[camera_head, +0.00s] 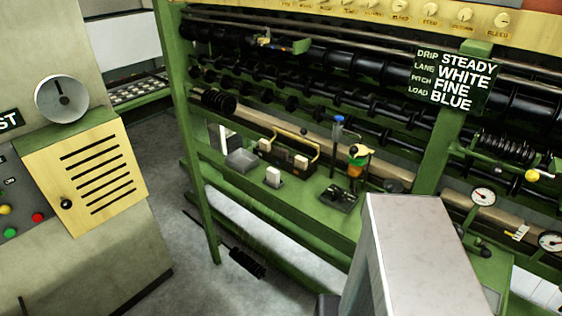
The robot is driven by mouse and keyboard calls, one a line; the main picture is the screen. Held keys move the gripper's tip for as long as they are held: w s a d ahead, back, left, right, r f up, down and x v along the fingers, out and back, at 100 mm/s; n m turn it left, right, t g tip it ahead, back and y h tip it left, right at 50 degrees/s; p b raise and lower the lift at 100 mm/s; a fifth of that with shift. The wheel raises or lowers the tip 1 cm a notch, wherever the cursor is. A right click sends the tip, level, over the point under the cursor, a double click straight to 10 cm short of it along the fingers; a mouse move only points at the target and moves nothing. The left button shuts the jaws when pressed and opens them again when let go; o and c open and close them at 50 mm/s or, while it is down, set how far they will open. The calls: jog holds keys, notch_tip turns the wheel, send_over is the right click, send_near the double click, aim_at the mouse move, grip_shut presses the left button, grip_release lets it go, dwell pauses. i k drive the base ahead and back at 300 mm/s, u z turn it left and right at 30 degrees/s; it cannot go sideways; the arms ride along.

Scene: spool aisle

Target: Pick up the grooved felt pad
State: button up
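A small white block (273,177) stands on the green bench shelf (292,197); it may be the grooved felt pad, but it is too small for me to see grooves. Behind it is a holder with a brass-coloured handle (316,152) and pale blocks at its ends, one on the left (265,145) and one on the right (301,161). I cannot tell whether either of these is felt. My gripper is not visible, so its state does not show.
A grey open box (241,161) sits left of the white block. A dark tray (340,197), a blue-topped bottle (338,131) and an orange-green object (357,162) stand to the right. Rollers (300,104) run behind. Grey floor (165,165) is clear left of the frame.

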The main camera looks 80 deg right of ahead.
aim_at(282, 153)
jog(key=u, duration=0.1)
jog(key=k, duration=1.15)
jog(key=z, duration=2.8)
jog(key=i, duration=0.1)
jog(key=u, duration=0.85)
